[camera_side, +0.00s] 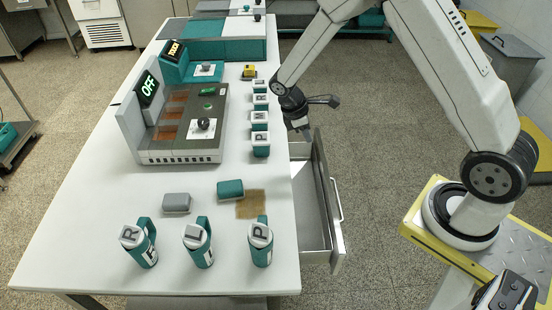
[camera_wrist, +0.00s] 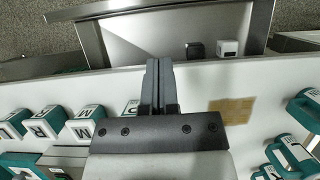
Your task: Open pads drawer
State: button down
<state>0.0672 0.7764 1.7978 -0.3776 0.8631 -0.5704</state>
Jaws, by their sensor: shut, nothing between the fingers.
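A grey metal drawer (camera_side: 312,215) stands pulled out from the right side of the white table, with a bar handle (camera_side: 338,200) on its front. It also shows in the wrist view (camera_wrist: 150,24), beyond the table edge, with a dark block (camera_wrist: 196,50) and a white block (camera_wrist: 228,47) inside. My gripper (camera_side: 308,138) points down near the drawer's far end in the side view. Its fingers (camera_wrist: 158,66) are together and empty in the wrist view. I cannot tell whether they touch the drawer.
Several lettered teal mugs (camera_side: 260,244) stand at the table's near end. Lettered teal-and-white containers (camera_side: 260,145) line the right edge near my gripper. Teal and grey blocks (camera_side: 230,189) lie beside a brown patch (camera_side: 251,204).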

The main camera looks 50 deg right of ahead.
notch_tip(320, 180, down, 11)
dwell(0.4)
jog(key=shift+d+f, duration=0.1)
jog(key=shift+x, duration=4.9)
jog(key=shift+f, duration=0.1)
jog(key=s+d, duration=0.9)
jog(key=shift+s+d, duration=0.4)
